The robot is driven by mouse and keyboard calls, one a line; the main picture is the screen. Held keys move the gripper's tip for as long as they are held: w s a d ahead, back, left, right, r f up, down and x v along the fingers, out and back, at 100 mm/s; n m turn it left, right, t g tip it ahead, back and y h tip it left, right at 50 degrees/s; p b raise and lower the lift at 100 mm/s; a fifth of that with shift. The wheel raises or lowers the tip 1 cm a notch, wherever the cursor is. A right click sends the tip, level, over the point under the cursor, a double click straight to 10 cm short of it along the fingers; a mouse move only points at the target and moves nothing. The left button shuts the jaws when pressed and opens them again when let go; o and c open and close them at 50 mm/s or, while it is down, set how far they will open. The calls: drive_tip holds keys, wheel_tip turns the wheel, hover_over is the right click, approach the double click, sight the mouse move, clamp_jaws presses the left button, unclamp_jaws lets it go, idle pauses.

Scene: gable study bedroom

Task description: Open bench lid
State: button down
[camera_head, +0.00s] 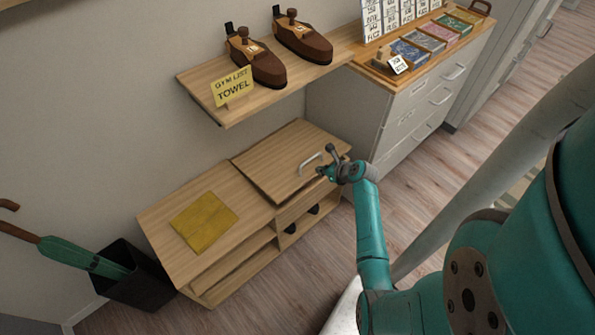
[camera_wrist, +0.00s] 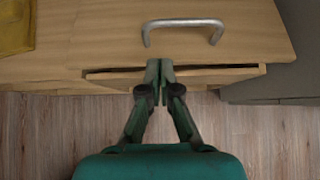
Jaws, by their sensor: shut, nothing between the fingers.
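The wooden bench lid (camera_head: 272,162) forms the right part of the low bench's top. It lies almost flat, and a dark narrow gap shows under its front edge in the wrist view. A silver bar handle (camera_head: 310,162) is fixed on the lid near its front edge; it also shows in the wrist view (camera_wrist: 184,23). My gripper (camera_head: 322,173) is at the lid's front edge, just in front of the handle. In the wrist view my gripper (camera_wrist: 160,67) has its fingers together, empty, over the front edge. I cannot tell whether the tips touch the lid.
A yellow folded cloth (camera_head: 204,220) lies on the bench's left top (camera_head: 160,215). A grey drawer cabinet (camera_head: 405,112) stands close on the right. A black umbrella bin (camera_head: 135,285) stands left. Floor in front is open.

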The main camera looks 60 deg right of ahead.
drive_tip(key=x, duration=0.9)
drive_tip(key=shift+w+a+f, duration=0.1)
drive_tip(key=shift+w+f, duration=0.1)
drive_tip(key=shift+w, duration=0.1)
drive_tip(key=shift+w+r, duration=0.25)
drive_tip(key=shift+r, duration=0.35)
drive_tip(key=w+d+r, duration=0.4)
drive_tip(key=w+r, duration=1.3)
drive_tip(key=shift+d+r, duration=0.15)
drive_tip(key=shift+r, duration=0.25)
drive_tip(key=shift+s, duration=0.1)
